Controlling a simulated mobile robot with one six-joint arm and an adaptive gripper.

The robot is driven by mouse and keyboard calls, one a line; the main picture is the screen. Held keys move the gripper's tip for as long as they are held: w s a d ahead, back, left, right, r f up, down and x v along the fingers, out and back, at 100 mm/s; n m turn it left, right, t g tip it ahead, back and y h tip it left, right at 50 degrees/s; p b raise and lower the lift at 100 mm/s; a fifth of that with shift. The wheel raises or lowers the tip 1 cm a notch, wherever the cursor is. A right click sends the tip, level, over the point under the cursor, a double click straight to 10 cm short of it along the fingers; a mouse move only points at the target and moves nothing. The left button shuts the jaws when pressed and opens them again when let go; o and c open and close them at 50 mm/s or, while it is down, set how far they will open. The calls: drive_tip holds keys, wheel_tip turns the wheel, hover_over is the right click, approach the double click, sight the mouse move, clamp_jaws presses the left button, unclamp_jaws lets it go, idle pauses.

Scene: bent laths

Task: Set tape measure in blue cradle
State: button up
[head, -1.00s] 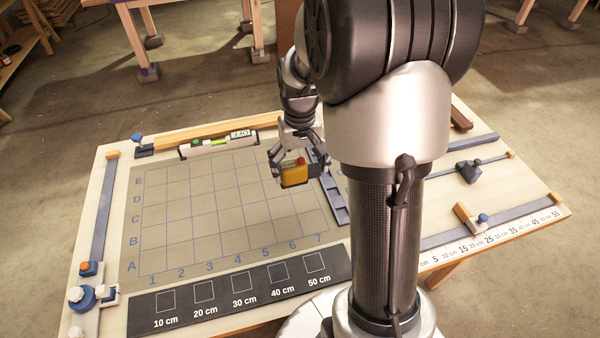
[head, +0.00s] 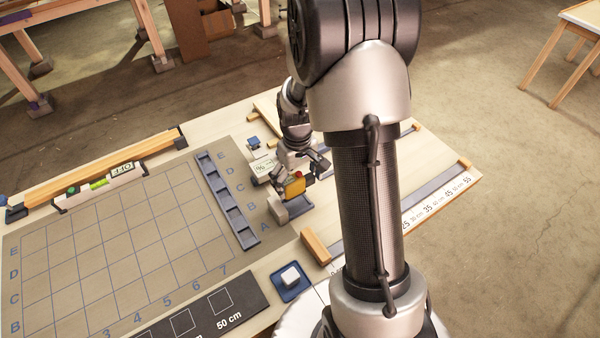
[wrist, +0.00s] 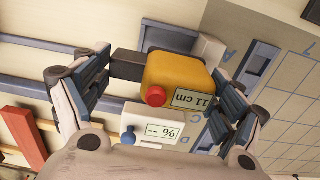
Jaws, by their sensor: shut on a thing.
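The tape measure (head: 293,187) is yellow with a red button. In the wrist view the tape measure (wrist: 178,74) has a dark end piece and a display reading 11 cm. My gripper (head: 298,177) is shut on it; in the wrist view the fingers of my gripper (wrist: 160,86) sit at its two ends. A blue-grey holder that looks like the cradle (head: 298,207) lies just below the tape measure, with a pale grey block at its left. The cradle (wrist: 182,29) is partly hidden behind the tape measure in the wrist view. I cannot tell the gap between them.
A white meter (head: 263,167) with a % display stands close behind my gripper. A blue compartment tray (head: 229,203) lies to the left. A blue dish (head: 291,292) with a white cube and an orange block (head: 316,246) are nearer. The grid mat (head: 120,240) is clear.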

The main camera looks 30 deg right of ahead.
drive_tip(key=shift+d+f, duration=0.25)
drive_tip(key=shift+d, duration=0.05)
drive_tip(key=shift+a+f+b, duration=0.15)
drive_tip(key=shift+f+b, duration=0.45)
wheel_tip(320, 180, down, 4)
drive_tip(key=b, duration=0.2)
drive_tip(key=shift+r+b, duration=0.15)
drive_tip(key=shift+b, duration=0.25)
drive_tip(key=shift+o, duration=1)
drive_tip(key=shift+s+f+b, duration=0.35)
drive_tip(key=shift+f+b, duration=0.1)
drive_tip(key=shift+f, duration=0.25)
drive_tip(key=shift+o, duration=0.6)
drive_tip(key=shift+f, duration=0.2)
drive_tip(key=o, duration=1.6)
drive_tip(key=shift+c, duration=0.2)
drive_tip(key=shift+r, duration=0.15)
